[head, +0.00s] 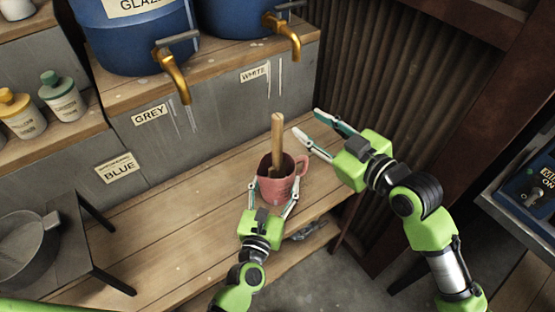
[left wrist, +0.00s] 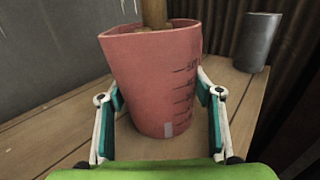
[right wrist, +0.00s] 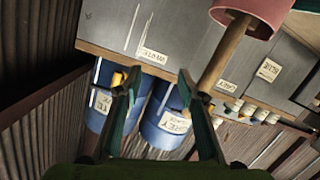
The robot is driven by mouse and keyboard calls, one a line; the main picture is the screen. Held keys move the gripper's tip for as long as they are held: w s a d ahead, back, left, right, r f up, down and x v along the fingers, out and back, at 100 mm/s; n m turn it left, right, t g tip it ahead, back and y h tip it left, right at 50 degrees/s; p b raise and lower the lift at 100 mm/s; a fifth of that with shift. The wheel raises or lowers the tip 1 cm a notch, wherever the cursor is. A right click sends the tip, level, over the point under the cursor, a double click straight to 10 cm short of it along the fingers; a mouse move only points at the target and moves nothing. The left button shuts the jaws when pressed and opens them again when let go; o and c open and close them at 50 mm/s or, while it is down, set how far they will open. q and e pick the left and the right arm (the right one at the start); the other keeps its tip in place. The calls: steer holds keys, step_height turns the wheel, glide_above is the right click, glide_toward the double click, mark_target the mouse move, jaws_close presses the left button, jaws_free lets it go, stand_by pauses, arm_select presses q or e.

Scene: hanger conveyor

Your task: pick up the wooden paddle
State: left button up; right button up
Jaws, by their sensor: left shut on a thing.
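The wooden paddle (head: 277,140) stands nearly upright in a pink measuring jug (head: 276,188), its handle rising above the rim. Its lower end is hidden in the jug. My left gripper (head: 272,190) is shut on the jug, one finger on each side; the left wrist view shows the jug (left wrist: 160,85) between the fingers. My right gripper (head: 312,128) is open, to the right of the paddle handle and apart from it. In the right wrist view the paddle (right wrist: 222,55) runs from the jug (right wrist: 250,12) down towards the right finger, partly hidden behind it.
Blue barrels with brass taps (head: 172,75) stand on the ledge above the bench (head: 150,225). A grey cup (left wrist: 258,42) stands at the bench's back right in the left wrist view. A dark pot (head: 28,240) is at the left. A corrugated wall (head: 365,75) is behind.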

mark_target(280, 155)
steer(key=s+a+f+m+t+h, duration=0.1)
steer(key=s+f+m+t, duration=0.15)
steer(key=s, duration=0.35)
steer(key=s+a+f+m+t, duration=0.1)
steer(key=s+f+m, duration=0.25)
steer(key=s, duration=0.25)
steer(key=shift+n, duration=0.3)
steer(key=x, duration=1.2)
steer(key=shift+s+a+f, duration=0.15)
steer(key=shift+f, duration=0.05)
jaws_close()
